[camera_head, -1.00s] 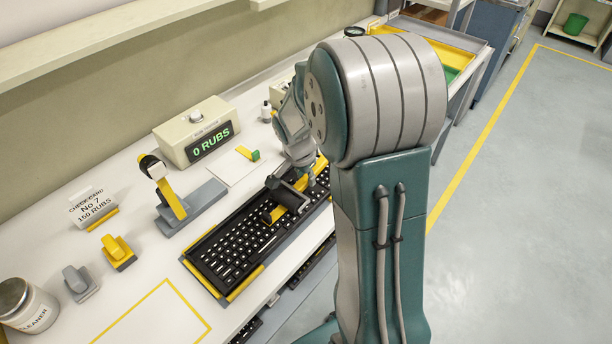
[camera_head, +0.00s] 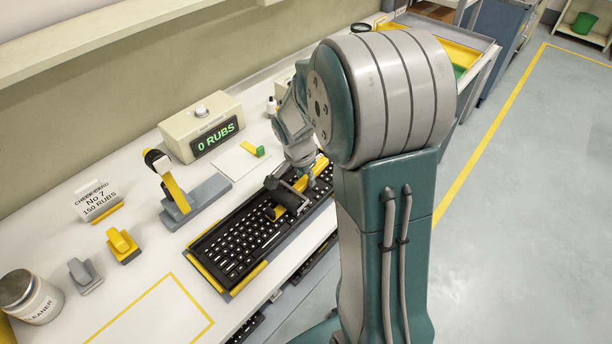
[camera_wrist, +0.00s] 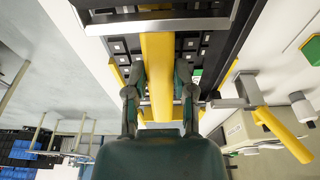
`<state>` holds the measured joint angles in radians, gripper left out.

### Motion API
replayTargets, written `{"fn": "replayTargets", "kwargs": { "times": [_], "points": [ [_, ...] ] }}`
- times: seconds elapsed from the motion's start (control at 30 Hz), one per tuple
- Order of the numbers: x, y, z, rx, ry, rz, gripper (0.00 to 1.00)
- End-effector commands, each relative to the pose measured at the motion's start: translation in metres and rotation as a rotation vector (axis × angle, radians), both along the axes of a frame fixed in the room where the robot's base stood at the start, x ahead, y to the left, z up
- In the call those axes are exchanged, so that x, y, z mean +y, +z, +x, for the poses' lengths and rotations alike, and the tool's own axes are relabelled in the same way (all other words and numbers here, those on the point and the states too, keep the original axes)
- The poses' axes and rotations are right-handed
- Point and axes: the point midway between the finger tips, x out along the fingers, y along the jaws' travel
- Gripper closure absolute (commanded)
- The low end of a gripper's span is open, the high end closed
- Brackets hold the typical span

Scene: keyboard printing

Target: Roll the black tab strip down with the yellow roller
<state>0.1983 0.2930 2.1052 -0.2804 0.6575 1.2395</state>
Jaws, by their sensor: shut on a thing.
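The yellow roller (camera_wrist: 158,48) shows in the wrist view as a long yellow bar between my fingers. My gripper (camera_wrist: 160,80) is shut on it. In the head view my gripper (camera_head: 309,180) is low over the right part of the black keyboard (camera_head: 238,248). A dark frame or cylinder (camera_head: 288,194) with yellow parts lies across the keys beside the gripper. I cannot tell the black tab strip apart from the other black parts there. My arm hides the far right of the keyboard in the head view.
A counter box (camera_head: 203,127) reading "0 RUBS" stands behind the keyboard. A grey stand with a yellow lever (camera_head: 176,195) is to the left. A yellow block (camera_head: 122,245), a grey block (camera_head: 85,275) and a cleaner jar (camera_head: 33,298) stand farther left. The yellow-outlined table area is clear.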

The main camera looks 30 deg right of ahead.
Motion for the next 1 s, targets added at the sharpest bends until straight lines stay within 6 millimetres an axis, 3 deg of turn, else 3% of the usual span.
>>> {"fn": "replayTargets", "kwargs": {
  "times": [1.0],
  "points": [
    [0.017, 0.000, -0.006, 0.001, 0.000, 0.001, 1.00]
  ]
}}
